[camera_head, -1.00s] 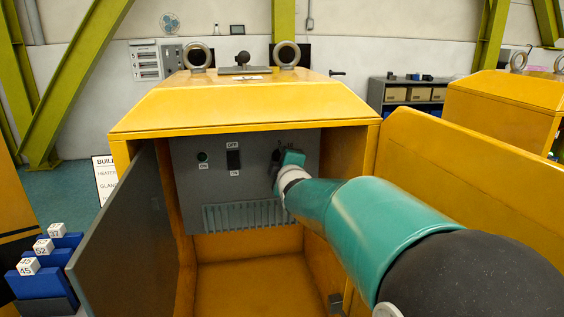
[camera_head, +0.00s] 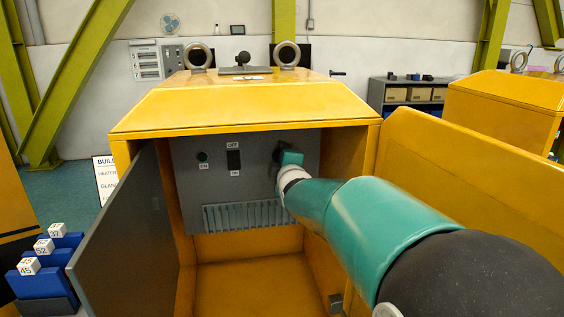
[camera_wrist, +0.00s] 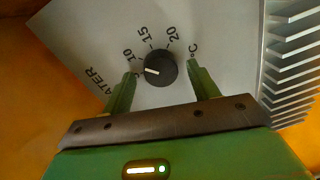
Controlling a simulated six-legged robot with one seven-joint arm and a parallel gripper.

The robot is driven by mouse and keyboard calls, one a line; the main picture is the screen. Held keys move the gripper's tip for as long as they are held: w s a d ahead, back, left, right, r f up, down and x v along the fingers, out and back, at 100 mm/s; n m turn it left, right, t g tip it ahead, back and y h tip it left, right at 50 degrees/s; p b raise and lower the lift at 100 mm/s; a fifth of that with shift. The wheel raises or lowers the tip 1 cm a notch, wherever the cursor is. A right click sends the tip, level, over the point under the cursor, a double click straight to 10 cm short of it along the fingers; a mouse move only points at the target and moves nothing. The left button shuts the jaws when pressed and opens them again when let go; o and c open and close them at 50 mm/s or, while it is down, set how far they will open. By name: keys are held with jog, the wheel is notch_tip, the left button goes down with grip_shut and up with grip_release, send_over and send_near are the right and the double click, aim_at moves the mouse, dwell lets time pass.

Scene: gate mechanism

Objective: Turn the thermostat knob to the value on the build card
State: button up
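The thermostat knob (camera_wrist: 160,68) is round and black, on a grey panel (camera_head: 205,185) inside the open yellow cabinet. In the wrist view its white pointer points left, toward the low end of the scale near the 5, which the left finger partly covers. Marks 10, 15, 20 and °C also show. My gripper (camera_wrist: 161,74) is open, its two green fingers on either side of the knob with visible gaps. In the head view my gripper (camera_head: 289,158) hides most of the knob.
The grey cabinet door (camera_head: 125,240) stands open at left. A vent grille (camera_head: 245,216) lies below. Blue blocks with numbered white tags (camera_head: 45,265) stand at lower left.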

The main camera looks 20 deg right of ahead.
jog(key=f+v, duration=0.1)
jog(key=v, duration=1.2)
jog(key=shift+s+a+r, duration=0.2)
jog(key=shift+s+r, duration=0.2)
jog(key=s+a+f+m+g+y, duration=0.1)
jog(key=s+a+f+m+g, duration=0.2)
jog(key=s, duration=0.4)
jog(key=s+a+f+m+g+y, duration=0.1)
jog(key=s+a+f+m+g, duration=0.2)
jog(key=s+f+m, duration=0.3)
jog(key=s+a+f+m+g+y, duration=0.1)
jog(key=s+a+f+m+g, duration=0.3)
jog(key=s, duration=0.4)
jog(key=shift+f+g, duration=0.4)
jog(key=shift+g, duration=0.2)
jog(key=shift+s, duration=0.1)
